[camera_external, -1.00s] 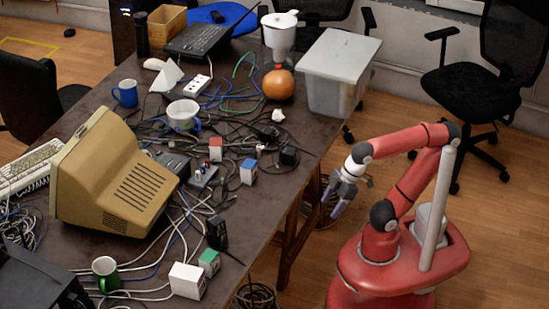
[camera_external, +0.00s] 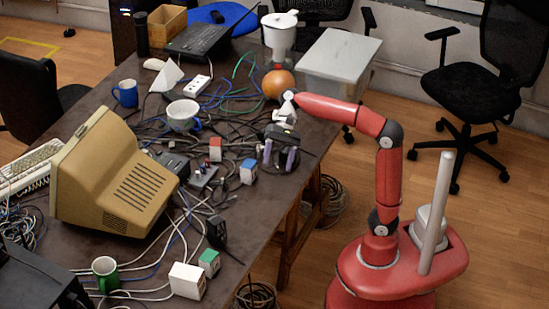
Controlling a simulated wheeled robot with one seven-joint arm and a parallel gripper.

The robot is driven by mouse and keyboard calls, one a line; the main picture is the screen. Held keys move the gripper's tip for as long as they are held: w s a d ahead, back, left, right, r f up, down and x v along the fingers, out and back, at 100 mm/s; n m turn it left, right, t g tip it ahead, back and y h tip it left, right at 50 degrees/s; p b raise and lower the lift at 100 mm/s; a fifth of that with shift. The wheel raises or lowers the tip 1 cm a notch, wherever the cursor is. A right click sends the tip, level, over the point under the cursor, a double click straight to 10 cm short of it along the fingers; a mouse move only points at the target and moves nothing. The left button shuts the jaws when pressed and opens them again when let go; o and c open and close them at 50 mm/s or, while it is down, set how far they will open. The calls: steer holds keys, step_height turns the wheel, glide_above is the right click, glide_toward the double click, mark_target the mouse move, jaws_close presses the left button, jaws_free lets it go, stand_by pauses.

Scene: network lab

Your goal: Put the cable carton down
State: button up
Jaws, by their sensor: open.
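My gripper (camera_external: 279,160) is over the right edge of the table, pointing down with its two purple-grey fingers apart. No carton is visible between the fingers. A small red-and-white carton (camera_external: 215,150) and a blue-and-white carton (camera_external: 248,172) stand on the table to the left of my gripper. A green-and-white carton (camera_external: 209,263) and a larger white carton (camera_external: 187,281) stand near the front. I cannot tell which of these is the cable carton. My gripper hides the table spot where a small black block stood.
The table (camera_external: 255,225) is crowded with loose cables. An orange ball-like object (camera_external: 278,84) and a grey bin (camera_external: 335,62) stand behind my gripper. A beige monitor (camera_external: 115,180) and a white bowl (camera_external: 183,115) are to the left. Some bare tabletop shows at front right.

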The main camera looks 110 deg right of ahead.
steer(key=w+d+m+t+y, duration=0.25)
steer(key=d+m, duration=0.25)
steer(key=d, duration=0.4)
steer(key=m+t, duration=0.2)
steer(key=m, duration=0.1)
glide_toward(250, 162)
steer(key=x, duration=0.3)
steer(key=shift+a+r+b, duration=0.15)
steer(key=shift+b, duration=0.2)
steer(key=b+x, duration=0.1)
steer(key=x, duration=0.6)
steer(key=shift+w+f, duration=0.15)
steer(key=shift+f, duration=0.1)
steer(key=shift+w+a, duration=0.2)
steer(key=shift+c, duration=0.4)
steer(key=c, duration=1.1)
steer(key=shift+c, duration=0.3)
